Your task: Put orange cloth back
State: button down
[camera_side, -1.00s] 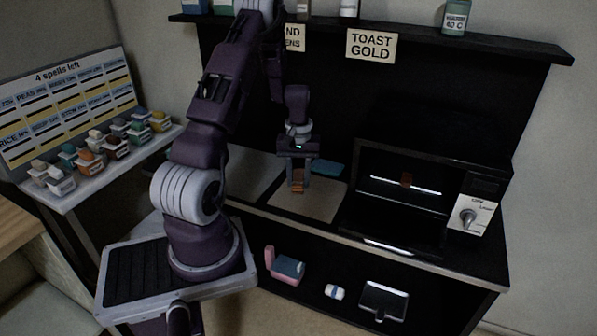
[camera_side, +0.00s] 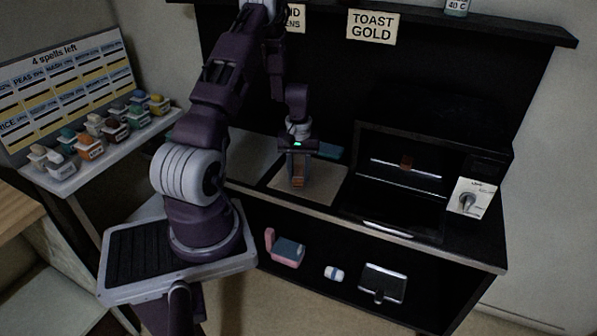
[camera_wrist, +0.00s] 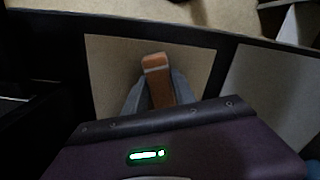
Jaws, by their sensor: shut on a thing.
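My gripper (camera_side: 299,181) is shut on a small orange-brown folded piece, the orange cloth (camera_side: 298,182), above the tan board on the counter. In the wrist view the cloth (camera_wrist: 157,83) is a narrow upright strip with a pale band, between the grey fingers (camera_wrist: 158,95). The tan board (camera_side: 328,192) lies under it and also shows in the wrist view (camera_wrist: 110,70). I cannot tell whether the cloth touches the board. A flat blue cloth (camera_side: 330,151) lies behind the gripper, partly hidden.
An open black oven (camera_side: 385,205) with a dial panel (camera_side: 472,198) stands to the right; a small orange-brown thing (camera_side: 406,162) shows inside it. A side shelf (camera_side: 110,152) at left carries several small tubs. Lower shelf items include a pink and blue-grey thing (camera_side: 287,250).

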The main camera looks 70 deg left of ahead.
aim_at(299, 171)
jog(key=shift+f, duration=0.4)
jog(key=c, duration=0.9)
grip_release()
jog(key=shift+c, duration=0.2)
notch_tip(299, 171, up, 7)
jog(key=shift+a, duration=0.1)
